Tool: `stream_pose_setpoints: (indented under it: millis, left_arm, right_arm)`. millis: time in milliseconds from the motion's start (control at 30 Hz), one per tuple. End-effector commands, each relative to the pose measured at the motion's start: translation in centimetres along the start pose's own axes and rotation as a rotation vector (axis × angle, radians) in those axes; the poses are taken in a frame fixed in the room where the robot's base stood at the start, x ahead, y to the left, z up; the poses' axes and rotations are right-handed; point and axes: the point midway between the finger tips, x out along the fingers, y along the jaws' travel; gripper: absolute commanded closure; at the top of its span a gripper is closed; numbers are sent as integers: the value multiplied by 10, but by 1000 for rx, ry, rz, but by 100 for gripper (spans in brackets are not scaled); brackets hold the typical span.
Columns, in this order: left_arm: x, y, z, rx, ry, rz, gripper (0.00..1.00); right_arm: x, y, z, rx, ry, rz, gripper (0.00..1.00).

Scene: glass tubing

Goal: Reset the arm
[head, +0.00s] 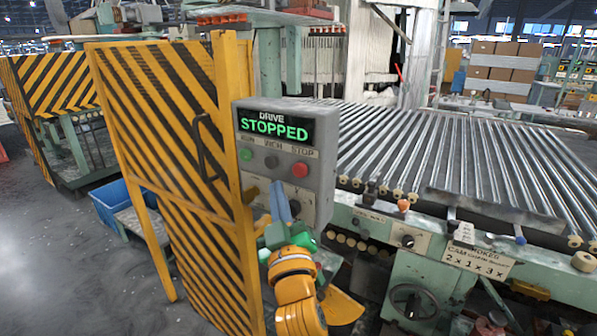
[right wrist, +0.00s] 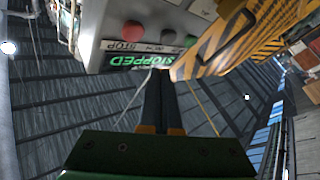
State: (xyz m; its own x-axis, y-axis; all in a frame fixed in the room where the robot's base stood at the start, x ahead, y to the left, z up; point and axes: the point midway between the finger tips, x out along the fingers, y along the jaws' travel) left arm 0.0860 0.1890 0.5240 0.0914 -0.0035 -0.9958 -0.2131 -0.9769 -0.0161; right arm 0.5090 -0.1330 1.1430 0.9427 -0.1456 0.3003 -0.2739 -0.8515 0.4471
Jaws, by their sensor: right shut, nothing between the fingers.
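My right gripper (head: 278,188) is shut and empty, its blue fingers pointing up in front of the lower part of the grey control box (head: 322,140). I cannot tell whether the fingertips touch the box. In the right wrist view, the gripper's dark fingers (right wrist: 160,75) lie together, and the box (right wrist: 115,15) shows upside down beyond them. The box display (head: 274,127) reads "DRIVE STOPPED" in green. Below it are a green button (head: 246,154), a dark button (head: 271,161) and a red button (head: 300,170). My left gripper is not in view.
A yellow and black striped guard door (head: 180,150) with a dark handle stands left of the box. A bed of metal rollers (head: 450,150) extends right, above a pale green machine front with knobs and a handwheel (head: 413,301). A blue bin (head: 106,208) sits on the floor behind the door.

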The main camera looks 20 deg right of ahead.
Motion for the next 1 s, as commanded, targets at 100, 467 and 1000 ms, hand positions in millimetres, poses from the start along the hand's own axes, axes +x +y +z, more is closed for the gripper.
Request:
stream_pose_setpoints:
  millis: [100, 467, 1000]
  left_arm:
    - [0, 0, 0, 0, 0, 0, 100]
    - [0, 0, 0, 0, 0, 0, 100]
    - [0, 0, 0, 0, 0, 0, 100]
  right_arm:
    - [-2, -5, 1, 13, -7, -10, 100]
    - [-52, -24, 108, 92, -356, -135, 100]
    - [-343, -51, 258, 189, -1366, -623, 100]
